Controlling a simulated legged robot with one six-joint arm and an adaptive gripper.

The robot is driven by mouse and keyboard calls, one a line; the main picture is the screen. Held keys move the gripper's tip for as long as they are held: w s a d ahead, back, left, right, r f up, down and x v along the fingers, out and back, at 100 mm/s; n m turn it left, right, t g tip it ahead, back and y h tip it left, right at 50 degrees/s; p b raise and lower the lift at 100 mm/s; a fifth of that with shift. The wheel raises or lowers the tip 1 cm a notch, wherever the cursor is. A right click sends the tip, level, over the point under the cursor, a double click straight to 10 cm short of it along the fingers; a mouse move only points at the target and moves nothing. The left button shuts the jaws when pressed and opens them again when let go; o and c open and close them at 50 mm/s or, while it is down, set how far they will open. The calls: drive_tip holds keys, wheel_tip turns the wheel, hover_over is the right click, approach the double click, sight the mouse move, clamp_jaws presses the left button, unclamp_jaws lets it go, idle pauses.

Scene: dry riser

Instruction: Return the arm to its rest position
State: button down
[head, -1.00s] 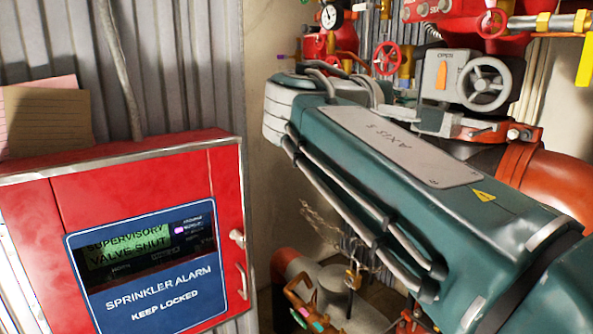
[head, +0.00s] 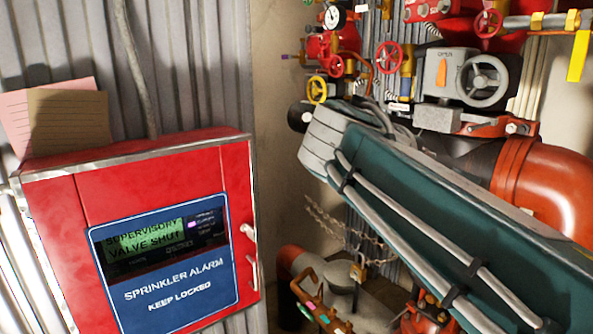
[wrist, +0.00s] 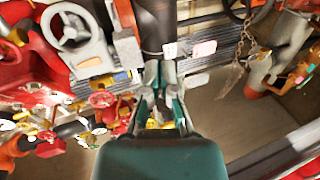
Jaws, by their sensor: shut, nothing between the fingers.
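My arm (head: 450,210) crosses the right half of the head view as a teal link with grey cables along its side. It runs from the lower right up to a grey end near the middle. My gripper (wrist: 162,78) shows in the wrist view, with its two fingers close together, shut and with nothing held. The fingers are not clearly seen in the head view. Behind them in the wrist view are a dark vertical pipe and blurred red and yellow fittings.
A red sprinkler alarm panel (head: 150,230) reads "SUPERVISORY VALVE SHUT" at left. Paper notes (head: 65,115) stand above it. A grey valve with a handwheel (head: 483,80) and an orange pipe (head: 550,185) lie beyond my arm. Red and yellow fittings (head: 335,50) are at the back.

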drive_tip(key=s+a+f+m+g+y, duration=0.1)
drive_tip(key=s+f+m+y, duration=0.1)
drive_tip(key=s+f, duration=0.4)
drive_tip(key=s+a+f+m+g+y, duration=0.1)
drive_tip(key=s+f+y, duration=0.4)
drive_tip(key=f, duration=0.8)
drive_tip(key=s+a+f+m+g+y, duration=0.1)
drive_tip(key=s+f+m+y, duration=0.3)
drive_tip(key=f, duration=0.5)
drive_tip(key=s+a, duration=0.1)
drive_tip(key=s, duration=0.1)
drive_tip(key=shift+s+a+f, duration=0.3)
drive_tip(key=shift+s+a, duration=0.1)
drive_tip(key=shift+d, duration=0.3)
drive_tip(key=shift+a, duration=0.2)
